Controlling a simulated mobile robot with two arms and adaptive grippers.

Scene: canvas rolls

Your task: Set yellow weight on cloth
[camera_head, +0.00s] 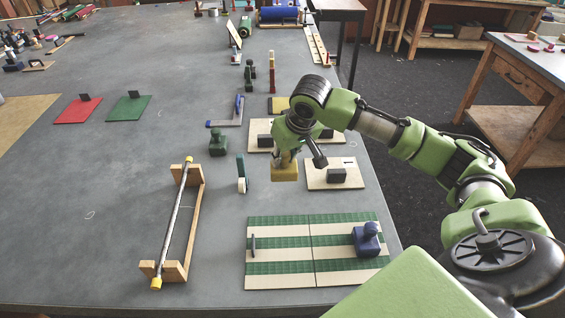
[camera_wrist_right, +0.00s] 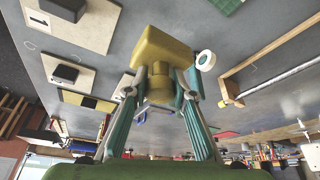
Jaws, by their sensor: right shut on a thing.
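The yellow weight (camera_head: 285,172) is a block with a knob on top. My right gripper (camera_head: 289,153) is shut on its knob and holds it above the table; the weight (camera_wrist_right: 165,48) also shows between the fingers (camera_wrist_right: 160,88) in the right wrist view. The green-and-cream striped cloth (camera_head: 280,254) lies flat at the near right of the table, nearer than the weight. A blue weight (camera_head: 366,240) stands on its right part and a thin dark bar (camera_head: 252,245) lies on its left part. My left gripper is out of view.
A wooden stand with a rod (camera_head: 180,215) is left of the cloth. The cloth's middle is clear.

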